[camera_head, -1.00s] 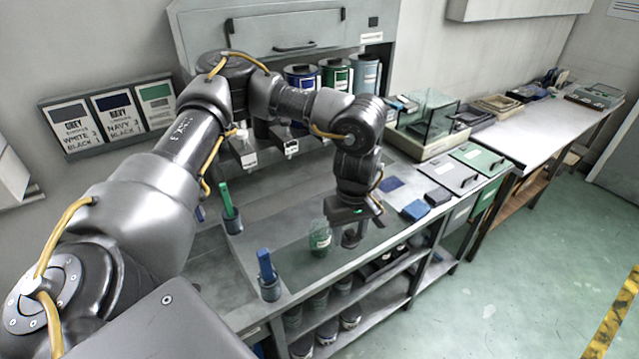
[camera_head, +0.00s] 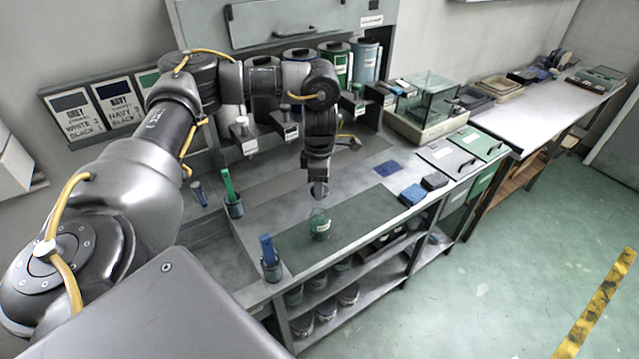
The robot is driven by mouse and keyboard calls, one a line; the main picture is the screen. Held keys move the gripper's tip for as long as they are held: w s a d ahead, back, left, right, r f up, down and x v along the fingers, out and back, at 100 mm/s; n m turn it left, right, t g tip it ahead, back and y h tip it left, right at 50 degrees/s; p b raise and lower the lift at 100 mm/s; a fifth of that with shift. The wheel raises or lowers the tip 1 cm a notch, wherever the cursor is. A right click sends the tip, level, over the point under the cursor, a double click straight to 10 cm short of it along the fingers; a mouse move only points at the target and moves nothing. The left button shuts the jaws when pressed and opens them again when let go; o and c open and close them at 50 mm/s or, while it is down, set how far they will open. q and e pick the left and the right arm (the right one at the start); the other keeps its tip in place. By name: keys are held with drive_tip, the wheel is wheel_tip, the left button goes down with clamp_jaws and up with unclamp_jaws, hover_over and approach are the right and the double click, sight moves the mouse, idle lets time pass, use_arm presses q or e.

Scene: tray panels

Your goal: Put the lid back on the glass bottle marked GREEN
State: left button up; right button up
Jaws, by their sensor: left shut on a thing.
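The glass bottle (camera_head: 320,226) stands upright on the dark mat on the bench, with green contents and a white label too small to read. My left gripper (camera_head: 319,184) points down directly above the bottle's mouth. It is shut on a small grey lid (camera_head: 319,191), partly hidden between the fingers. My right gripper is not in view.
A holder with a green-handled tool (camera_head: 229,187) and one with a blue-handled tool (camera_head: 268,250) stand left of the mat (camera_head: 365,212). Large tins (camera_head: 337,64) and a glass case (camera_head: 430,95) stand behind.

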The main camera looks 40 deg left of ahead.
use_arm(q)
wheel_tip(320, 180, down, 4)
drive_tip(key=b, duration=0.3)
drive_tip(key=shift+r, duration=0.2)
drive_tip(key=shift+f+b, duration=0.55)
drive_tip(key=shift+f, duration=0.3)
drive_tip(key=shift+r+p, duration=0.1)
drive_tip(key=shift+p, duration=0.35)
drive_tip(key=shift+f, duration=0.2)
idle(1.0)
idle(0.6)
drive_tip(key=o, duration=1.5)
